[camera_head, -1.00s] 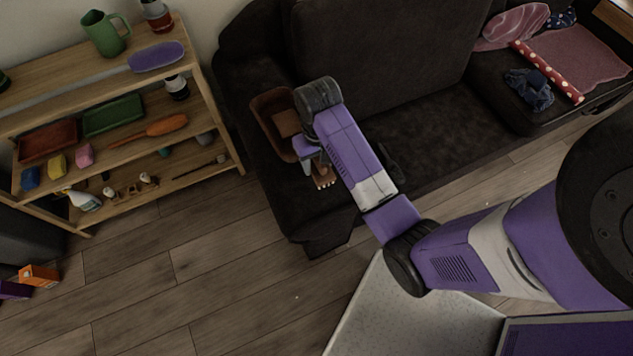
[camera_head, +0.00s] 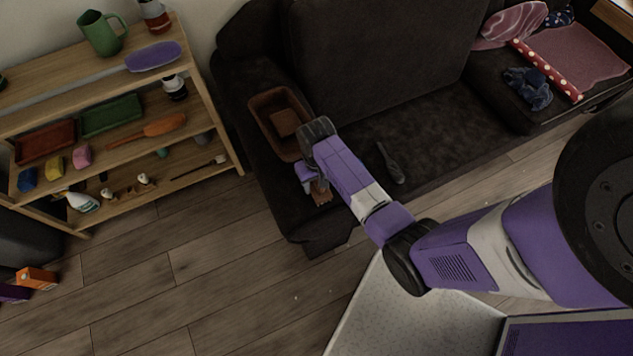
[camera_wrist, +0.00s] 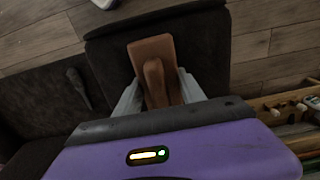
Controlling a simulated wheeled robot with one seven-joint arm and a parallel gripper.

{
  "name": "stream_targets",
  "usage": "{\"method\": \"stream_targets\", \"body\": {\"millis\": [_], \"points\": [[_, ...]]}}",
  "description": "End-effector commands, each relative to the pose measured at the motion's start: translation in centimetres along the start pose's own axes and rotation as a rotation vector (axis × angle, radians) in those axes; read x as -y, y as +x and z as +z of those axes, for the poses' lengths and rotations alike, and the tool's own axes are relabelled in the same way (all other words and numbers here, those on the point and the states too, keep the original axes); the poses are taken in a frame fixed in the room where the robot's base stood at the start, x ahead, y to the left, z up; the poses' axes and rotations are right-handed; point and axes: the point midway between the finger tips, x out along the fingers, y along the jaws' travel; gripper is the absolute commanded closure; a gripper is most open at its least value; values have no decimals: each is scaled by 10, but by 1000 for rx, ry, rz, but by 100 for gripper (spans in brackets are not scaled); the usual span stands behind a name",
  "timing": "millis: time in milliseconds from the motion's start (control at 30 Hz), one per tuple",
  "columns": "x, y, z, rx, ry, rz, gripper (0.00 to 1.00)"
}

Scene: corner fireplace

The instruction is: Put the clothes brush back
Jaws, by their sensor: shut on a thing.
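The clothes brush, as I take it, is a brown wooden block with a rounded handle (camera_wrist: 152,50). It sits between my gripper's (camera_wrist: 158,97) pale fingers in the wrist view, and the gripper is shut on it. In the head view the brush (camera_head: 321,194) shows only in small part beside my gripper (camera_head: 314,184), over the left end of the dark sofa (camera_head: 430,125). A brown open basket (camera_head: 262,119) lies on the sofa just above my gripper in the picture, with a brown square piece inside. My wrist hides part of the basket's right side.
A dark long-handled tool (camera_head: 390,163) lies on the sofa, right of my arm. Folded cloths (camera_head: 575,55) and a red dotted roll (camera_head: 545,70) lie at the sofa's right end. A wooden shelf (camera_head: 215,125) with several items stands at left. Floor between is clear.

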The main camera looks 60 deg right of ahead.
Motion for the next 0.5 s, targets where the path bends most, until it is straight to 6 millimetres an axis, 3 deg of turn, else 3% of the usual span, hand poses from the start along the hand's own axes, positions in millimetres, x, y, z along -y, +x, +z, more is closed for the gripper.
{"method": "stream_targets", "body": {"millis": [200,233,300,333,500], "points": [[0,3,0,0,0,0,91],[0,3,0,0,0,0,51],[0,2,0,0,0,0,38],[0,2,0,0,0,0,32],[0,2,0,0,0,0,31]]}}
